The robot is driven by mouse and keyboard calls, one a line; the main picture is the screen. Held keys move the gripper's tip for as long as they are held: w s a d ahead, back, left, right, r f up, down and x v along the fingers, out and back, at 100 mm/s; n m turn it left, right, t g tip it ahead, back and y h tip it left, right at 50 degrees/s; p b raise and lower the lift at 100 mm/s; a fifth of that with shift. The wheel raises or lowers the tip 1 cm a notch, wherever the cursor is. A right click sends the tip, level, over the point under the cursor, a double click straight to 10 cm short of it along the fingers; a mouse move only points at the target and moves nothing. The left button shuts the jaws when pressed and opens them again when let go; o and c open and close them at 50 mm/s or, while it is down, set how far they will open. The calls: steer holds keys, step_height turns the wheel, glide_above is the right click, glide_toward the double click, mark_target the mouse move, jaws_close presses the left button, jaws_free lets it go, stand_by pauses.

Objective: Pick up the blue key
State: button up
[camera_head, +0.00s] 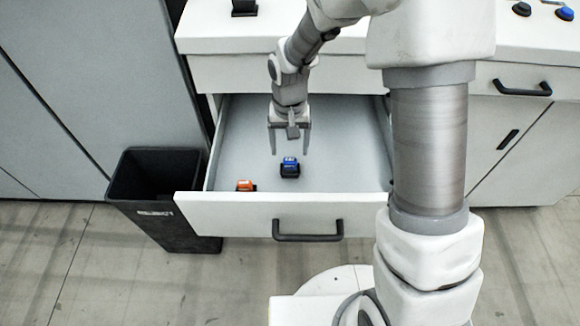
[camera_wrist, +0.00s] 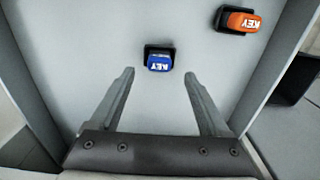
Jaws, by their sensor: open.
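The blue key (camera_head: 289,168) lies on the floor of the open drawer (camera_head: 345,165), near the middle. It has a dark base and a blue top with white lettering, and it also shows in the wrist view (camera_wrist: 159,61). My gripper (camera_head: 289,152) is above the drawer, pointing down, with its fingers apart and nothing between them. In the wrist view the blue key is beyond the fingertips (camera_wrist: 160,72), roughly centred between them, and apart from both.
An orange key (camera_head: 245,186) lies in the drawer's front left corner; it also shows in the wrist view (camera_wrist: 238,20). The drawer's front panel has a black handle (camera_head: 308,231). A black bin (camera_head: 160,190) stands left of the drawer. The counter (camera_head: 235,35) overhangs behind.

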mark_target(290, 159)
step_height(290, 159, down, 5)
steer(key=shift+f+b, duration=0.2)
steer(key=shift+b, duration=0.45)
steer(key=shift+r, duration=0.1)
jaws_close()
